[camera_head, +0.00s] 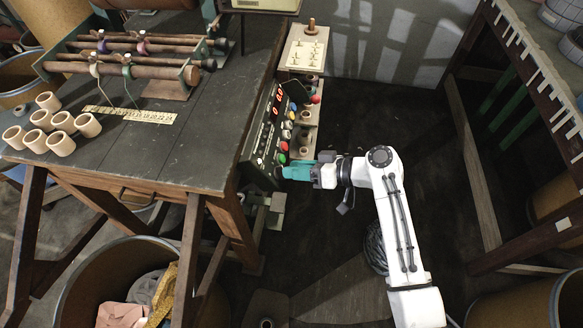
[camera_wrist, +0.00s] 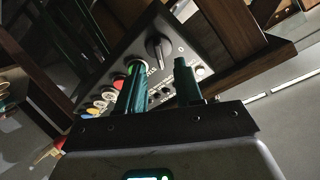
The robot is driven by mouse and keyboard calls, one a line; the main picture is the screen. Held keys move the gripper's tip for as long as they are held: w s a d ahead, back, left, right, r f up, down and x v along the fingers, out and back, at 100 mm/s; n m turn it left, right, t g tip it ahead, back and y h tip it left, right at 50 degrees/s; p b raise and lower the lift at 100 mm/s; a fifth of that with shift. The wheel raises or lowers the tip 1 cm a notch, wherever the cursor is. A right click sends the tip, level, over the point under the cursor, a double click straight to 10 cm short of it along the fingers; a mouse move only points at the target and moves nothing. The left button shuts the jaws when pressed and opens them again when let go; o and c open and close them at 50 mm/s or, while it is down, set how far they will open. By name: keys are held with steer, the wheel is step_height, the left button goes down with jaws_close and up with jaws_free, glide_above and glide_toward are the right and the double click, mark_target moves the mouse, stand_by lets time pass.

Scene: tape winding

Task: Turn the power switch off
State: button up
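The control panel (camera_head: 262,139) is a dark box on the right side of the workbench, with a red lit display and several coloured buttons. In the wrist view, a black rotary switch knob (camera_wrist: 158,47) stands on the panel face, probably the power switch. My gripper (camera_head: 282,172) has teal fingers and is at the near end of the panel; the knob is hidden in the head view. In the wrist view my gripper (camera_wrist: 159,66) has its fingers apart, with the knob showing beyond the gap and nothing held. I cannot tell whether the fingers touch the panel.
A green button (camera_wrist: 135,66) lies beside the left finger, with yellow, white and red ones farther left. The workbench (camera_head: 190,150) carries wooden rollers and several cardboard tubes (camera_head: 60,143). A small wooden stand (camera_head: 305,52) is behind the panel. Open floor lies to the right.

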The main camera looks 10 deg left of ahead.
steer(key=shift+x, duration=0.95)
steer(key=shift+s, duration=0.1)
jaws_close()
